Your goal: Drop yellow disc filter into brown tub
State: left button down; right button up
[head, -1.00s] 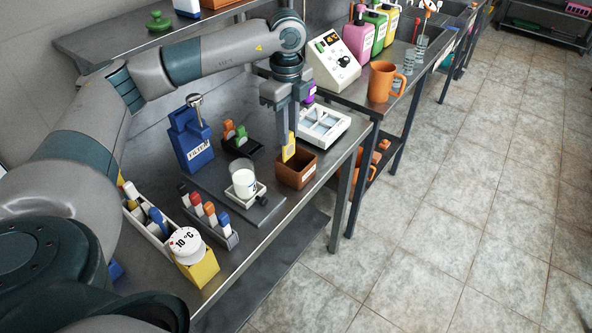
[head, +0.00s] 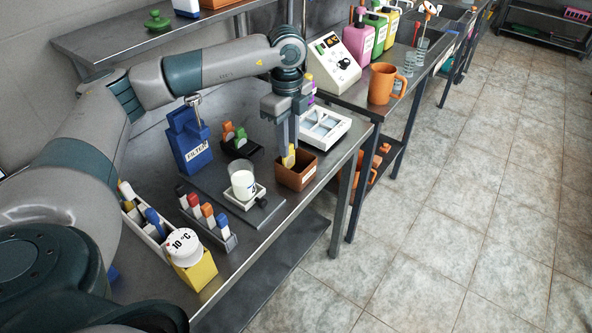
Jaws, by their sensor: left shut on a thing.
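The yellow disc filter (head: 289,157) is held edge-on between the fingertips of my left gripper (head: 288,149), which points straight down. My left gripper is shut on it. The brown tub (head: 297,176) stands on the steel table near its right edge, open at the top. The filter is at the tub's back left rim, with its lower part at about rim height; I cannot tell whether it touches the rim. The inside of the tub is partly visible. My right gripper is not in view.
A blue filter box (head: 188,142) and a rack of coloured vials (head: 209,217) stand further left. An orange mug (head: 381,84) stands behind right.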

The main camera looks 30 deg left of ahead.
pick_arm(q)
jog(key=c, duration=1.5)
grip_release()
jog(key=shift+r, duration=0.1)
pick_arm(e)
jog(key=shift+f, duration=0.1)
pick_arm(q)
jog(key=shift+r, duration=0.6)
notch_tip(320, 180, up, 16)
jog(key=shift+b, duration=1.15)
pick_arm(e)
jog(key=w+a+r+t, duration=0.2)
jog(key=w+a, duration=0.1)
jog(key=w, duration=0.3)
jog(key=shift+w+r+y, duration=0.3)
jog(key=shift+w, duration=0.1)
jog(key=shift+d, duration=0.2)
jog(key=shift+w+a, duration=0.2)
